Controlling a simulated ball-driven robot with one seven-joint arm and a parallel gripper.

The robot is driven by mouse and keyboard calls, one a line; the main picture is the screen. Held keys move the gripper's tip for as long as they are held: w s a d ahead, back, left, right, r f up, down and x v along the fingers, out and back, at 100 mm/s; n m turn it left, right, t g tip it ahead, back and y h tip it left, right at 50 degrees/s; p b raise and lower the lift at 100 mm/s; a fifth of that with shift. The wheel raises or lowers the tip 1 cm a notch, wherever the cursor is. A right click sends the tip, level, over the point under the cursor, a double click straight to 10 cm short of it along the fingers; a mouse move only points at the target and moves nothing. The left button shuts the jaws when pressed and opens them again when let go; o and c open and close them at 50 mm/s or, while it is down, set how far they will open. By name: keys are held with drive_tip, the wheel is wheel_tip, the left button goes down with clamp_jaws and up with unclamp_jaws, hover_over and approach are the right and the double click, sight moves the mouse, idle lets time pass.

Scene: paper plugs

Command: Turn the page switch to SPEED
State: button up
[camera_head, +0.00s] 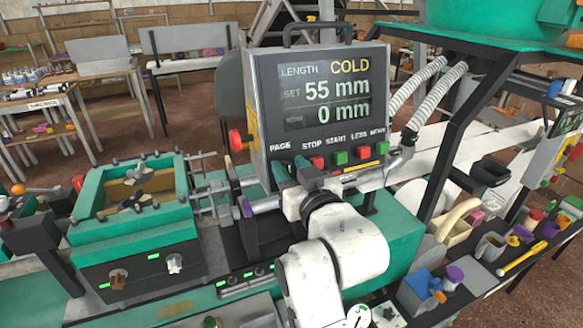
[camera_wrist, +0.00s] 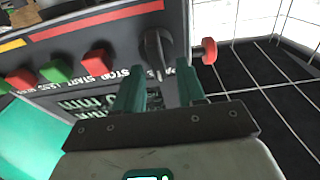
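The control box (camera_head: 262,100) has a screen (camera_head: 327,98) reading LENGTH, COLD, set 55 mm and 0 mm. Below it run the labels PAGE, STOP, START, LESS and MORE. The page switch is a dark rotary knob (camera_wrist: 157,48) in the wrist view; my gripper hides it in the head view. My gripper (camera_head: 292,168) is at the box's lower left, under PAGE. In the wrist view its two teal fingers (camera_wrist: 158,74) are apart, one toward each side of the knob. Nothing shows held between them; I cannot tell whether they touch the knob.
A red side knob (camera_head: 236,140) sticks out of the box's left, near the right finger in the wrist view (camera_wrist: 209,50). Red and green buttons (camera_head: 340,157) line the panel right of my gripper. A teal machine (camera_head: 135,215) stands left; a tool tray (camera_head: 480,275) is at lower right.

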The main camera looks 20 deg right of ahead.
clamp_jaws()
drive_tip(key=shift+f+b, duration=0.1)
drive_tip(key=shift+b, duration=0.2)
drive_tip(key=shift+d+f+m+g+h+b, duration=0.15)
drive_tip(key=shift+m+h+b, duration=0.3)
drive_tip(key=shift+m+b, duration=0.9)
drive_tip(key=shift+d+r+m+g+h+b, duration=0.15)
drive_tip(key=shift+m+h+b, duration=0.55)
drive_tip(key=shift+m, duration=1)
drive_tip(key=shift+d+f+m+g+h+b, duration=0.15)
drive_tip(key=shift+m+h+b, duration=0.1)
drive_tip(key=shift+m+b, duration=1.15)
drive_tip(key=shift+m, duration=0.35)
unclamp_jaws()
